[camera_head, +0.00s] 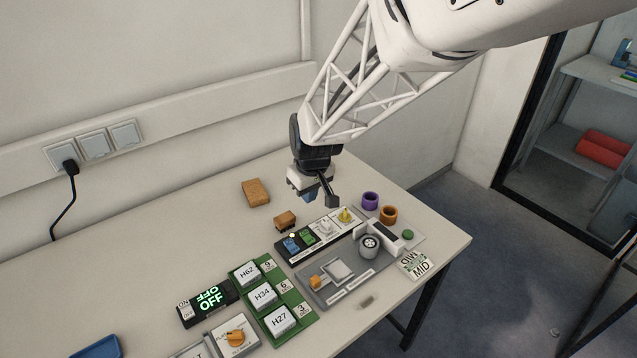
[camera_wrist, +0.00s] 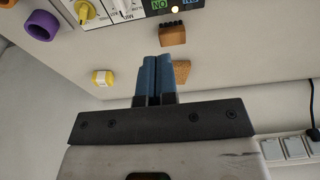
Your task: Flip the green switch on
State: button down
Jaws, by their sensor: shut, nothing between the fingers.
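The green switch (camera_head: 307,237) sits on a dark switch panel (camera_head: 283,257), between a blue switch (camera_head: 291,246) and a white switch (camera_head: 325,228). A yellow knob (camera_head: 345,215) is at the panel's right end. In the wrist view only the panel's edge shows at the top, with a green label (camera_wrist: 159,5) partly cut off and a small glowing light (camera_wrist: 175,10). My gripper (camera_head: 309,196) hangs above and behind the panel, apart from the switch. Its blue fingers are together and empty in the wrist view (camera_wrist: 155,60). The switch's exact position is too small to tell.
A small brown block (camera_head: 285,220) stands just behind the panel, and a larger tan block (camera_head: 256,192) lies farther back. Purple (camera_head: 370,201) and orange (camera_head: 388,214) rings are at the right. A black display (camera_head: 208,300) reads OFF. The table's back left is clear.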

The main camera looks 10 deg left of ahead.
aim_at(304, 232)
jog(key=shift+f, duration=0.1)
jog(key=shift+w+a+f, duration=0.3)
jog(key=shift+f, duration=2)
jog(key=shift+w+a+f, duration=0.25)
jog(key=shift+f, duration=2)
jog(key=shift+w+a+f, duration=0.3)
jog(key=shift+f, duration=2)
jog(key=shift+a, duration=0.1)
